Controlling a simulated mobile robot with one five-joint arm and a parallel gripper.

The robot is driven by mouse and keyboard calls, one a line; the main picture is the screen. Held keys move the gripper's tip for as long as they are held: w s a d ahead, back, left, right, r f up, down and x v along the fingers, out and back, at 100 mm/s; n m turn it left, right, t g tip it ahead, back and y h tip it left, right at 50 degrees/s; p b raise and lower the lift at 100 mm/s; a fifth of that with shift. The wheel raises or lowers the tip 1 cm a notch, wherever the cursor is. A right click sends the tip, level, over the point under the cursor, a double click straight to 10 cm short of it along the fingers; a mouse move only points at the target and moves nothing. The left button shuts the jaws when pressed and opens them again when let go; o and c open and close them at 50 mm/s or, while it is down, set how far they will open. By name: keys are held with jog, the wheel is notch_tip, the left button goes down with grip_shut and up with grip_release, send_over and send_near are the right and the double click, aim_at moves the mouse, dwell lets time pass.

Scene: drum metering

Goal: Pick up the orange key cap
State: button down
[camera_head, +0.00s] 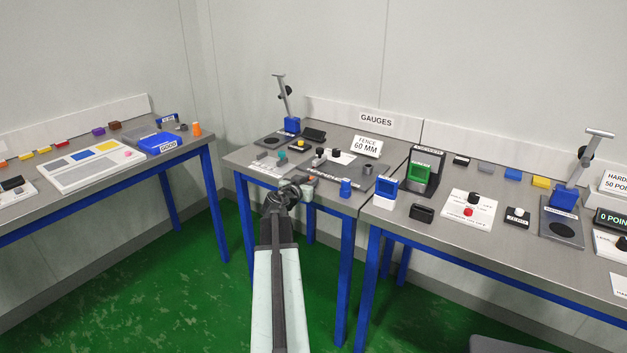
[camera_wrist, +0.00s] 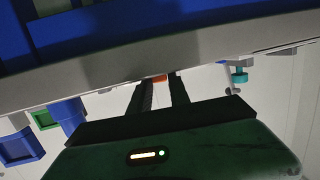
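My gripper (camera_head: 285,190) is at the front edge of the gauges table in the head view. In the wrist view, my gripper's two dark fingers (camera_wrist: 163,82) are apart. A small orange piece (camera_wrist: 160,78), apparently the orange key cap, shows between their tips, against the table edge. The fingers partly hide it, and I cannot tell whether they touch it. In the head view, the arm hides that spot. An orange cone-like piece (camera_head: 196,129) stands at the right end of the left table. An orange-red block (camera_head: 3,163) lies at the far left.
A teal knob (camera_wrist: 239,77) is right of the fingers in the wrist view. The right table (camera_head: 450,241) carries several devices. Green floor (camera_head: 190,290) lies open between the tables.

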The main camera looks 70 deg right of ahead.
jog(key=shift+r, duration=0.1)
notch_tip(320, 180, up, 17)
jog(key=p, duration=1.7)
